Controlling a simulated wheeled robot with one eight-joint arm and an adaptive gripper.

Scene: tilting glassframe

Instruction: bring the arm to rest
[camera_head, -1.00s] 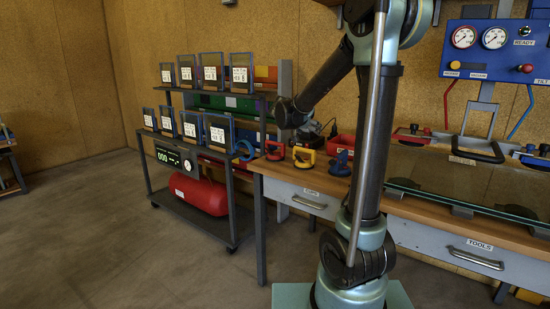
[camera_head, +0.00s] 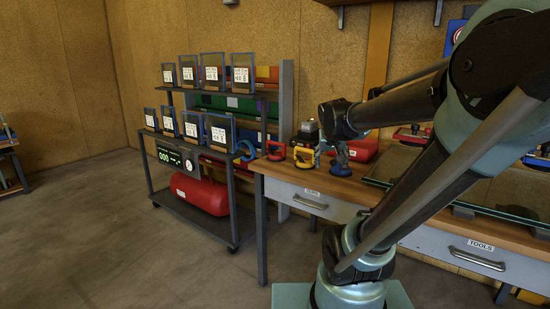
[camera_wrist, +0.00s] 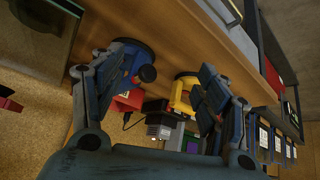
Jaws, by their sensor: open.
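My arm (camera_head: 415,205) leans right from its base, and its forearm points back left over the workbench. My gripper (camera_head: 328,150) hangs at the forearm's end, close to the blue suction cup (camera_head: 341,162) in the head view. In the wrist view my gripper (camera_wrist: 165,70) has its two dark fingers wide apart with nothing held between them. The blue suction cup (camera_wrist: 128,62) is beside the left finger and the yellow suction cup (camera_wrist: 183,92) is by the right one. Whether a finger touches either cup I cannot tell.
The workbench (camera_head: 290,172) also carries a red-handled cup (camera_head: 276,150), a red box (camera_head: 363,150) and a glass pane (camera_head: 505,200) at right. A rack (camera_head: 232,165) of framed panels with a red tank (camera_head: 200,193) stands left. Open floor (camera_head: 90,235) lies further left.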

